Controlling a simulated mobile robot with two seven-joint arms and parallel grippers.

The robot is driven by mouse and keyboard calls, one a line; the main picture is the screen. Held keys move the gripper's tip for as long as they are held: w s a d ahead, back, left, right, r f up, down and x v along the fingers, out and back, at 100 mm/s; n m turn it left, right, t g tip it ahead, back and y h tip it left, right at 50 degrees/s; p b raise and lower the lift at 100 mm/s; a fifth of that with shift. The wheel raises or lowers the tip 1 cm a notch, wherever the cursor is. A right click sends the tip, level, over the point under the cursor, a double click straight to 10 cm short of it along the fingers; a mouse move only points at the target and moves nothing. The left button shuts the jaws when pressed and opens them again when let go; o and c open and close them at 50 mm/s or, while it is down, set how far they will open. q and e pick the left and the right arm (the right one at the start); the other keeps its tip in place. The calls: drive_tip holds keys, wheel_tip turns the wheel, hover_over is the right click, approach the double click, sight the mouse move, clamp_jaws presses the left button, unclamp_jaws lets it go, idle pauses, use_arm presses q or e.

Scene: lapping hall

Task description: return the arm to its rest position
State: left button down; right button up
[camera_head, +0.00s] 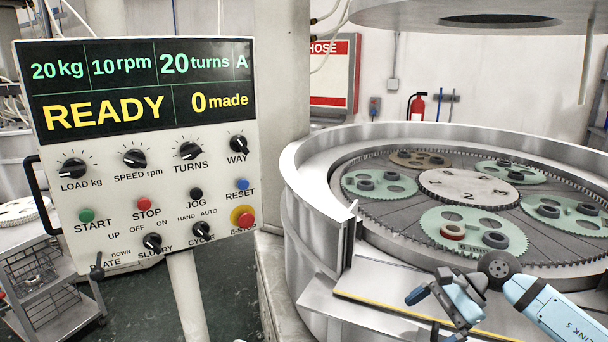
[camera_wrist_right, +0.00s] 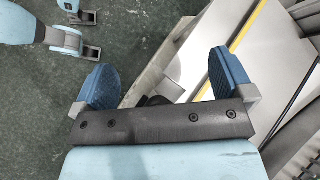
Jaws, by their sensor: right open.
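My right arm comes in from the lower right of the head view, bent at a dark round joint. Its gripper (camera_head: 428,312) hangs in front of the lapping machine (camera_head: 318,205), near the yellow-edged front shelf (camera_head: 398,312). In the right wrist view the gripper (camera_wrist_right: 163,78) has its two blue fingers wide apart with nothing between them. The floor and the pale shelf show beyond the fingers. My left gripper is not in the head view. A rest position is not marked in either view.
The control panel (camera_head: 150,230) stands close at left, reading READY, 20 turns and 0 made. Green gear-shaped carriers (camera_head: 440,222) holding rings lie on the machine's plate. A wire-shelf trolley (camera_head: 58,312) stands far left. Dark green floor (camera_head: 225,290) shows between panel and machine.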

drive_tip(key=s+a+f+m+t+y, duration=0.1)
drive_tip(key=s+a+m+t+y, duration=0.4)
drive_tip(key=a+m+y, duration=0.55)
use_arm(q)
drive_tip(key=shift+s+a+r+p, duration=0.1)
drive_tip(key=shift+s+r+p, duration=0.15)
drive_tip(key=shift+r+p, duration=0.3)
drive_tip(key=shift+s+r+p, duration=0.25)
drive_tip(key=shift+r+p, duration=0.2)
drive_tip(key=shift+p, duration=0.05)
use_arm(e)
drive_tip(key=s+d+f+n+t+h, duration=0.1)
drive_tip(key=s+f+n+t+h, duration=0.2)
drive_tip(key=s+f+n+h, duration=0.5)
drive_tip(key=s+d+f+n+t+h, duration=0.1)
drive_tip(key=s+f+n+t+h, duration=0.1)
drive_tip(key=s+f+n+h, duration=0.6)
drive_tip(key=s+f+n, duration=0.3)
drive_tip(key=f+n, duration=0.4)
drive_tip(key=n, duration=0.4)
drive_tip(key=shift+s+d+f+t+h, duration=0.15)
drive_tip(key=shift+s+f+t+h, duration=0.15)
drive_tip(key=shift+f+t+h, duration=0.1)
